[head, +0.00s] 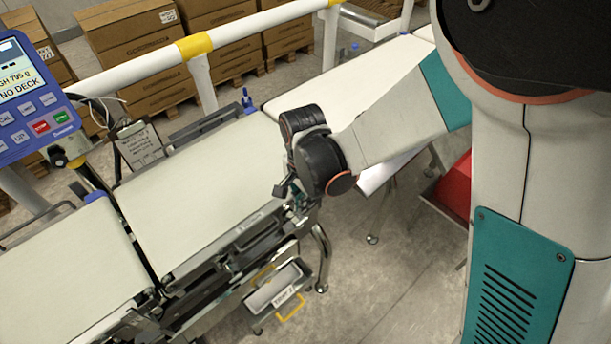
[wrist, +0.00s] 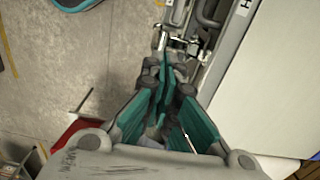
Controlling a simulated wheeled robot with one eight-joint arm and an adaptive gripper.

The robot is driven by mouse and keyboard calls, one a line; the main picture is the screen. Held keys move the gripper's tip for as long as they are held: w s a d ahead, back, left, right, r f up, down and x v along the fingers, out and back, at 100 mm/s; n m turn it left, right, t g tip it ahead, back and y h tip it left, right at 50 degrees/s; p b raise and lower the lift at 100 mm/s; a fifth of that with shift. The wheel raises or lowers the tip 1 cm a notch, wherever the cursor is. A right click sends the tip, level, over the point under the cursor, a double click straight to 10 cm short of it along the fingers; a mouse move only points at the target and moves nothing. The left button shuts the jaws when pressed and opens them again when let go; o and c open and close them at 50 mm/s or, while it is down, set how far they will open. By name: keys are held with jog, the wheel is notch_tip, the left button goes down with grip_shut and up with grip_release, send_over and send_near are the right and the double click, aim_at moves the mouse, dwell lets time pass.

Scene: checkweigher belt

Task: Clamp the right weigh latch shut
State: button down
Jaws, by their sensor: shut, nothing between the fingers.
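My gripper (wrist: 170,68) is shut and empty in the wrist view, its teal fingers together beside the conveyor's side frame. Just beyond the fingertips is a small metal latch (wrist: 184,43) on that frame; I cannot tell whether its lever is fully down. In the head view my dark wrist hangs over the near right corner of the white weigh deck (head: 200,195), and my wrist and fingers hide most of the latch area. The blue scale display (head: 30,90) reads "NO DECK" at the far left.
White belts lie before and after the deck: the left belt (head: 65,270) and the right belt (head: 350,85). A yellow-handled tray (head: 278,290) sits under the frame. A white guard rail (head: 260,20) and cartons (head: 130,40) stand behind. A red bin (head: 456,185) is at right.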

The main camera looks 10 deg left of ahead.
aim_at(305, 217)
jog(key=shift+f+b, duration=0.65)
jog(key=shift+f, duration=1.75)
jog(key=shift+w+d, duration=0.1)
